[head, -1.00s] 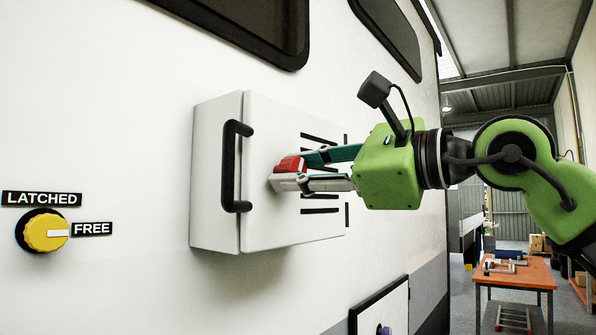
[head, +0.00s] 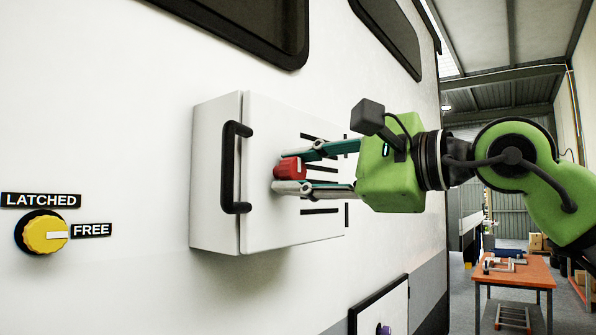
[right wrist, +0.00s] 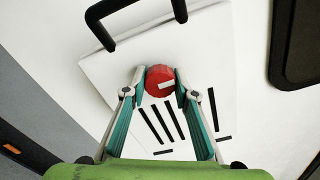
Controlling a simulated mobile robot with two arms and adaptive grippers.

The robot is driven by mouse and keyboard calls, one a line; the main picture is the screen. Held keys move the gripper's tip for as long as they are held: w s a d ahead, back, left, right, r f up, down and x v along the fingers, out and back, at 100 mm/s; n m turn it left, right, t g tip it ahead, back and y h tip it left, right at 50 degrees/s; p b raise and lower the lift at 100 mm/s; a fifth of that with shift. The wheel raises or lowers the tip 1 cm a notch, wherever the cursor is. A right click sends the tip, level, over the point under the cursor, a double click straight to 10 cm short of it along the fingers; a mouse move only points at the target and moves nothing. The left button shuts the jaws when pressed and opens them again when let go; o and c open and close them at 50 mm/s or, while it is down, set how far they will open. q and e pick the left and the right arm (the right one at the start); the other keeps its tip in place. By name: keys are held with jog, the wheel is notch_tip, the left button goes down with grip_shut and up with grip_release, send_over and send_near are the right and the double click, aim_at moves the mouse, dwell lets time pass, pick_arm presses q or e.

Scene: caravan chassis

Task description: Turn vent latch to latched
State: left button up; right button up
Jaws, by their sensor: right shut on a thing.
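A round yellow knob (head: 45,234) sits on the white caravan wall. Its white mark points right to the label FREE (head: 91,230); the label LATCHED (head: 41,200) is above it. A red knob (head: 291,167) sits on the front of a white box with dark vent slots. My right gripper (head: 289,172) is shut on the red knob, one finger above and one below it. In the right wrist view the red knob (right wrist: 157,75) with a pale mark lies between the fingertips (right wrist: 160,88). My left gripper is not in view.
The white box (head: 268,222) stands out from the wall, with a black handle (head: 230,168) left of the red knob. Dark windows (head: 250,22) are above. A lower hatch (head: 385,312) is at the bottom. An orange table (head: 525,272) stands at the back right.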

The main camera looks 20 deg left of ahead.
jog(key=o, duration=1.1)
jog(key=v, duration=1.2)
